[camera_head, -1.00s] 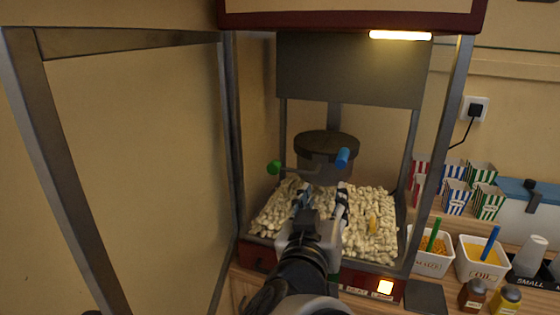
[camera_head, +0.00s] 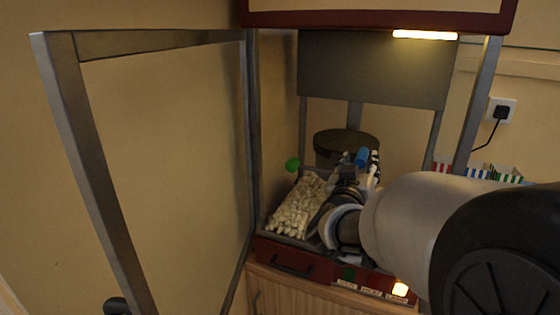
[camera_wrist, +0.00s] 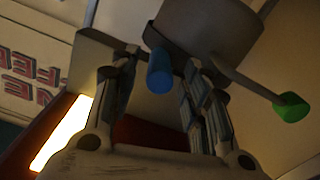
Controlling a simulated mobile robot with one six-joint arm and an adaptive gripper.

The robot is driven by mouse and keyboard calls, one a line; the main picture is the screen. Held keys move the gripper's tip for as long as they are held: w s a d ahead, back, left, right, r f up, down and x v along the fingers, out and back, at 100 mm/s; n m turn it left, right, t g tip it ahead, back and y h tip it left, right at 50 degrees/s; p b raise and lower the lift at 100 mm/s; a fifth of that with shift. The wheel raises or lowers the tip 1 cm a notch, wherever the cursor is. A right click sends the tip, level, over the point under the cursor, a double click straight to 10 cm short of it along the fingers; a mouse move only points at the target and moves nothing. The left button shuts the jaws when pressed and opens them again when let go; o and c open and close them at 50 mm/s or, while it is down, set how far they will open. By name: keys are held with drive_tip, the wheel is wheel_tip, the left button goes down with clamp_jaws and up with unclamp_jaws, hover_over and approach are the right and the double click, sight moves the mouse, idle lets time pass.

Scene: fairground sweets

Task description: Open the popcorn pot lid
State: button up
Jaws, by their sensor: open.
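The popcorn pot (camera_head: 328,158) hangs inside the machine, with its dark round lid (camera_head: 347,138) on top and looking shut. A blue handle (camera_head: 362,156) sticks out at its front right, and a green knob (camera_head: 292,164) on a rod at its left. My gripper (camera_head: 366,165) is at the blue handle. In the wrist view the blue handle (camera_wrist: 160,72) stands between the fingers of my open gripper (camera_wrist: 160,85), with no clear contact. The pot (camera_wrist: 212,30) and green knob (camera_wrist: 291,107) lie beyond it. My arm hides part of the pot's front.
Popcorn (camera_head: 296,208) fills the machine floor below the pot. The machine's glass door frame (camera_head: 95,165) stands open at left. A lit lamp (camera_head: 425,35) is overhead. My arm hides most of the right counter; striped boxes (camera_head: 476,172) peek out behind it.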

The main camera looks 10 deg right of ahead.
drive_tip(key=shift+x, duration=0.9)
drive_tip(key=shift+c, duration=0.2)
clamp_jaws()
